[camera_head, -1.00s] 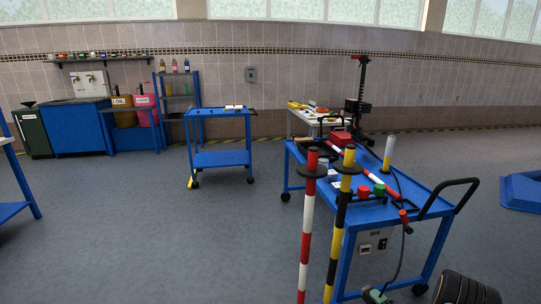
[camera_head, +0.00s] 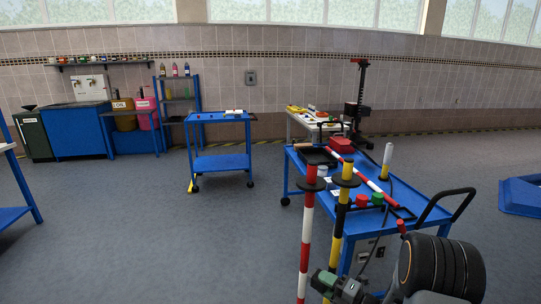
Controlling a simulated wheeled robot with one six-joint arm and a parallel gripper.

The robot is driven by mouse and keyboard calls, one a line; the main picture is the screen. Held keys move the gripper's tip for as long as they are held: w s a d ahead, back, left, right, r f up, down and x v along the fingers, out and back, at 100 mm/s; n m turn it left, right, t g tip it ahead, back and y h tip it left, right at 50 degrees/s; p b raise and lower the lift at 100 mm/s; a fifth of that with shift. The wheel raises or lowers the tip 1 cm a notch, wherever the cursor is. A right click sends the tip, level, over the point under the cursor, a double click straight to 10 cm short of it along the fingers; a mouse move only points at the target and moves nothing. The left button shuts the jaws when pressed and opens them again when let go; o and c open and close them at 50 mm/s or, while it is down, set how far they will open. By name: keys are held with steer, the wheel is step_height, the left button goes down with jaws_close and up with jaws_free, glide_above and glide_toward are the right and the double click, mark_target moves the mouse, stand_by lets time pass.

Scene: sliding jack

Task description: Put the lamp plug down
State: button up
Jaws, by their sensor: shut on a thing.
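The lamp (camera_head: 386,160), white above and yellow below, stands upright on the blue cart (camera_head: 428,188). Its thin dark cable runs across the cart top and hangs down the near side towards my gripper (camera_head: 325,282). My gripper is low in front of the cart, near the feet of the striped poles, and is shut on the plug. The plug itself is too small and too covered by the gripper to make out clearly. My arm hides part of the cart's near side and its socket panel.
A red-white pole (camera_head: 307,232) and a yellow-black pole (camera_head: 340,225) stand upright at the cart's near left corner, close to my gripper. Red and green caps, a black tray (camera_head: 316,156) and a red box (camera_head: 341,144) are on the cart. The floor to the left is open.

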step_height(320, 180, up, 15)
steer(key=m+t+h+p, duration=0.4)
steer(key=h+p, duration=0.1)
steer(key=p, duration=1.4)
steer(key=shift+s+d+r, duration=0.15)
steer(key=shift+d, duration=0.05)
